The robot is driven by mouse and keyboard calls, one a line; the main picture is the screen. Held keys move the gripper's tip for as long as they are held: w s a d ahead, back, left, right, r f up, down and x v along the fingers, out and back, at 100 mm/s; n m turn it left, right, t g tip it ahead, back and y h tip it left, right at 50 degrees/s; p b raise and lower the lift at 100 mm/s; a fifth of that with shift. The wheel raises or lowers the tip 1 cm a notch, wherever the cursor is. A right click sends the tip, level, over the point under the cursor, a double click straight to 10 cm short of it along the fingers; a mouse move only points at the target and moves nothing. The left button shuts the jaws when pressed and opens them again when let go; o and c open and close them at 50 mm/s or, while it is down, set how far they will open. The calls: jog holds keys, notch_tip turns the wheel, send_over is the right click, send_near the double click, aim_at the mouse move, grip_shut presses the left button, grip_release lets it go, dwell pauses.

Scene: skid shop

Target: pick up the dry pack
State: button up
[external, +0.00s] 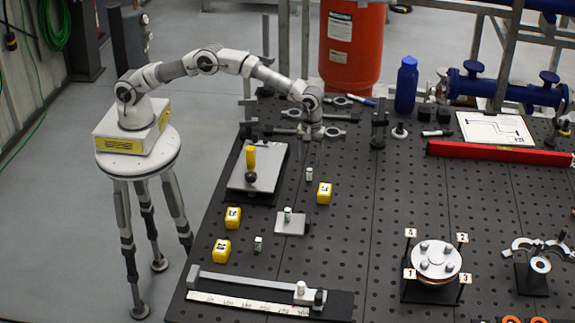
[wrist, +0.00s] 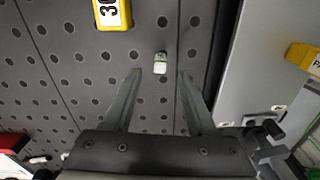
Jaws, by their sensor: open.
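The dry pack seems to be a small white and grey-green canister (external: 309,174) standing on the black perforated table, though no readable label confirms it. In the wrist view the canister (wrist: 161,63) shows ahead of the fingertips, roughly centred between them. My gripper (external: 313,152) is above the table, pointing down, just over that canister. In the wrist view my gripper (wrist: 160,75) has its two fingers apart with nothing held between them. Two similar small canisters stand nearer the camera, one on a small metal plate (external: 287,213) and one on the table (external: 258,244).
A yellow numbered block (external: 324,193) stands close to the canister; it also shows in the wrist view (wrist: 112,12). A grey plate (external: 262,178) with a yellow-handled tool lies to the left. Ring-ended wrenches (external: 330,132) lie behind. The table's middle is largely clear.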

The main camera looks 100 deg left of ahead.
aim_at(310, 169)
notch_tip(310, 169, down, 5)
jog(key=shift+f, duration=0.1)
grip_shut()
dwell(0.4)
